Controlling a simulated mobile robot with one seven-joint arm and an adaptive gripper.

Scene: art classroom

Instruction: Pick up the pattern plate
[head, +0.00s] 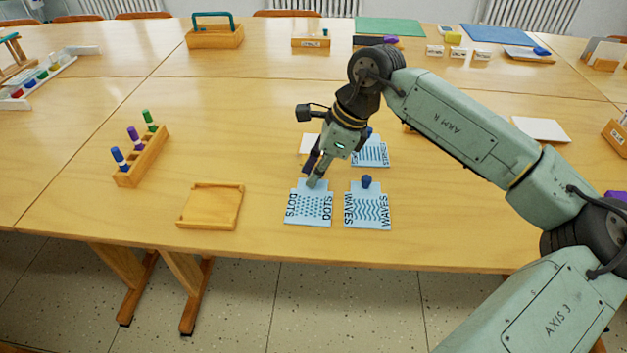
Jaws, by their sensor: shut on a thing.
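Three light blue pattern plates are in the head view, near the table's front edge. The dots plate (308,208) is at the left, marked DOTS on both sides. The waves plate (368,209) is just right of it, with a blue knob on its far edge. A third plate (371,152) with lines lies behind the waves plate, partly covered by my arm. My gripper (313,182) points down at the far edge of the dots plate, shut on its knob, which the fingers hide. I cannot tell whether the plate is clear of the table.
An empty shallow wooden tray (210,206) lies left of the dots plate. A wooden rack (143,156) with upright coloured pegs stands further left. A pale item (308,146) shows behind my gripper. A wooden carrier (214,38) stands at the back.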

